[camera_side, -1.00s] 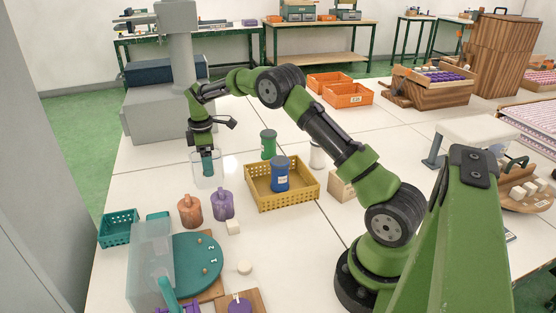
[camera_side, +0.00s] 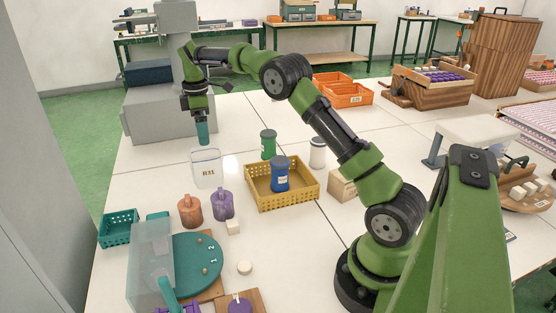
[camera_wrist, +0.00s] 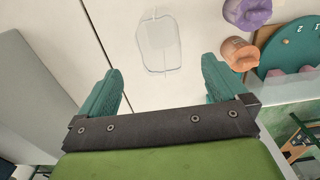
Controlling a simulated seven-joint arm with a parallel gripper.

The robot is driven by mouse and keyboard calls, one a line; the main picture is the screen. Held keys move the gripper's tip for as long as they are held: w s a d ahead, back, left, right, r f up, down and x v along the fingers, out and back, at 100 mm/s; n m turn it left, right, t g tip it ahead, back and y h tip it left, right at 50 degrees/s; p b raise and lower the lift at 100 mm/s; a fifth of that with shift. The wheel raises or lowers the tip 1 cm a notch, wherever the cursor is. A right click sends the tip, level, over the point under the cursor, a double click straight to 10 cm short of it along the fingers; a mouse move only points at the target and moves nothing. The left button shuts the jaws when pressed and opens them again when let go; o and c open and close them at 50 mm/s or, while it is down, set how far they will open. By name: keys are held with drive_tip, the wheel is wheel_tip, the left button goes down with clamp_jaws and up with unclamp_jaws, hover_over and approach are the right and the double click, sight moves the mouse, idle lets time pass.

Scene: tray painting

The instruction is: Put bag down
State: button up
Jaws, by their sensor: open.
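The bag (camera_side: 206,172) is clear and pouch-like, with the label R31 on its front. It stands upright on the white table, left of the yellow basket. It also shows in the wrist view (camera_wrist: 158,36) as a faint transparent outline beyond my fingers. My gripper (camera_side: 203,133) is above the bag, with its teal fingertips just over the bag's top edge. In the wrist view, my gripper (camera_wrist: 163,68) has its two teal fingers spread wide with nothing between them.
The yellow basket (camera_side: 262,207) holds a blue jar (camera_side: 280,174). A green jar (camera_side: 268,145) and a white jar (camera_side: 317,153) stand behind it. Orange (camera_side: 190,212) and purple (camera_side: 223,204) jugs stand in front of the bag. Clear table lies left of the bag.

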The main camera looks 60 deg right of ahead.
drive_tip(key=s+a+r+m+t, duration=0.3)
drive_tip(key=s+a+r+m, duration=0.2)
drive_tip(key=s+a+r, duration=0.65)
drive_tip(key=s+a+f+m+t+y, duration=0.1)
drive_tip(key=s+a+m+t, duration=0.1)
drive_tip(key=s, duration=0.7)
drive_tip(key=s+a+f+m+t+y, duration=0.1)
drive_tip(key=s+a+m, duration=0.3)
drive_tip(key=s, duration=0.6)
drive_tip(key=shift+a+f+m+t, duration=0.15)
drive_tip(key=shift+f+m+t, duration=0.45)
drive_tip(key=shift+f+m, duration=0.3)
